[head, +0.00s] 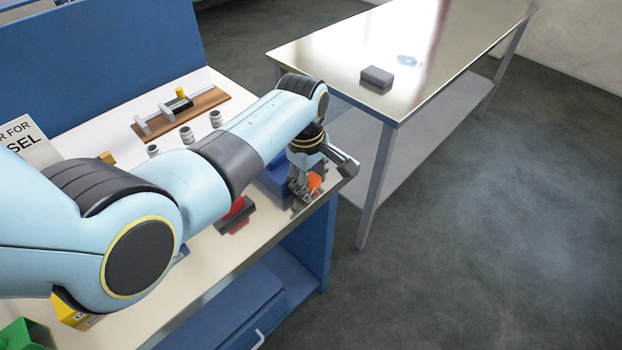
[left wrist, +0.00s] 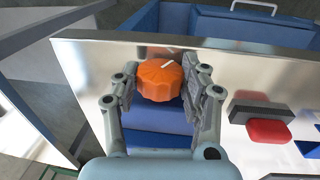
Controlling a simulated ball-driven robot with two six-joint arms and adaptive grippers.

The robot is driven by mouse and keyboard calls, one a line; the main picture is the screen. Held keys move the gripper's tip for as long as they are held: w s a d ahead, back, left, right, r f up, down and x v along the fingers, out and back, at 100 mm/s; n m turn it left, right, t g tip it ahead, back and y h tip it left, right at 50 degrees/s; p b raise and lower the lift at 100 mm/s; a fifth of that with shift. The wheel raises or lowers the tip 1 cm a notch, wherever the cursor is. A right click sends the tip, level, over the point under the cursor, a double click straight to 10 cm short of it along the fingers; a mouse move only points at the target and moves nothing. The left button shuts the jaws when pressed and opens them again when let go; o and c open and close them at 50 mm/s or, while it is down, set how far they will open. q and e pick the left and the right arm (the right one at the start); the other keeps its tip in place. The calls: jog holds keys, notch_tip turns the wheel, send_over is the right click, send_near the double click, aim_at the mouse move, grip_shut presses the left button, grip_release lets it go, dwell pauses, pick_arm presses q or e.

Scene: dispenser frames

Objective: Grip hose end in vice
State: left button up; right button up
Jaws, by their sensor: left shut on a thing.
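My left gripper (head: 305,190) is at the front right corner of the workbench, pointing down. It is shut on an orange ribbed knob (head: 315,182) with a white line on top. The left wrist view shows the knob (left wrist: 160,80) between the two fingers. Behind and under it is a blue block-like body (head: 276,180), seemingly the vice, which shows blue in the left wrist view (left wrist: 158,118) too. My arm and gripper hide much of it, so its jaws cannot be made out. I cannot pick out a hose end. My right gripper is not in view.
A red piece with a dark block (head: 237,213) lies left of the gripper. Several small grey fittings (head: 187,135) and a wooden board (head: 205,101) with a metal fixture stand farther back. A steel table (head: 440,50) bearing a grey block (head: 377,77) is at the right.

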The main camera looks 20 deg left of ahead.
pick_arm(q)
jog(key=shift+w+d+g, duration=0.1)
jog(key=shift+w+g, duration=0.1)
jog(key=shift+g, duration=0.4)
jog(key=g+b, duration=0.1)
jog(key=b, duration=0.1)
jog(key=g+y+b, duration=0.1)
jog(key=b, duration=0.1)
jog(key=shift+w+f+g, duration=0.1)
jog(key=shift+f+g, duration=0.2)
jog(key=shift+f, duration=0.1)
jog(key=shift+r+g+y+b, duration=0.25)
jog(key=shift+g+y+b, duration=0.05)
jog(key=shift+b, duration=0.4)
jog(key=shift+r, duration=0.1)
jog(key=o, duration=1.2)
jog(key=v, duration=1.2)
